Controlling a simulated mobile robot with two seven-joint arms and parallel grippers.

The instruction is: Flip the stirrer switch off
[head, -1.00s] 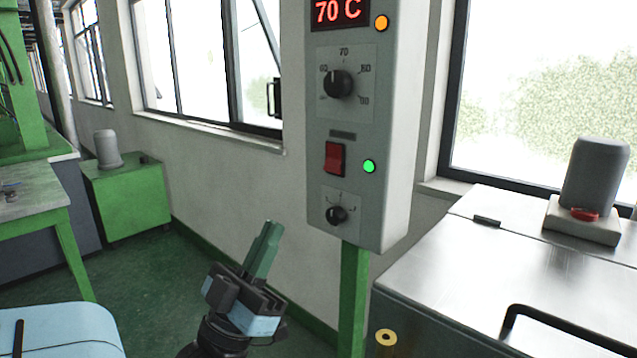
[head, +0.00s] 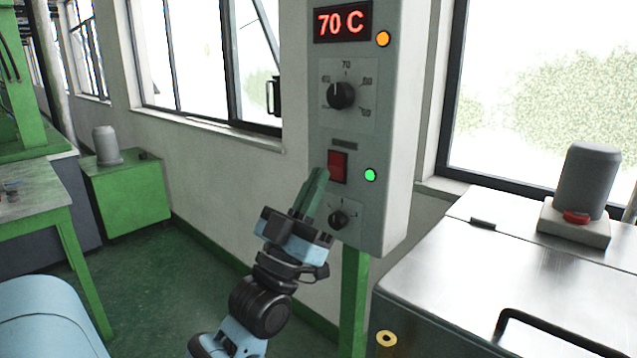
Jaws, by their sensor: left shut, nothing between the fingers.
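The red rocker switch (head: 338,167) sits on the front of the grey control box (head: 388,215), below the large temperature dial (head: 341,95). A green lamp (head: 370,175) glows to its right. My left gripper (head: 321,172) is shut and empty. Its green fingertips point up and show just left of the switch's lower edge in the head view. I cannot tell whether they touch the box. The fingers partly cover the panel beside the small lower knob (head: 339,219). My right gripper is not in view.
The display (head: 342,22) reads 70 C, with an orange lamp (head: 383,39) lit beside it. A metal tank lid (head: 480,270) with a grey motor (head: 590,180) stands at the right. A green cabinet (head: 130,200) and table (head: 35,215) are at the left.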

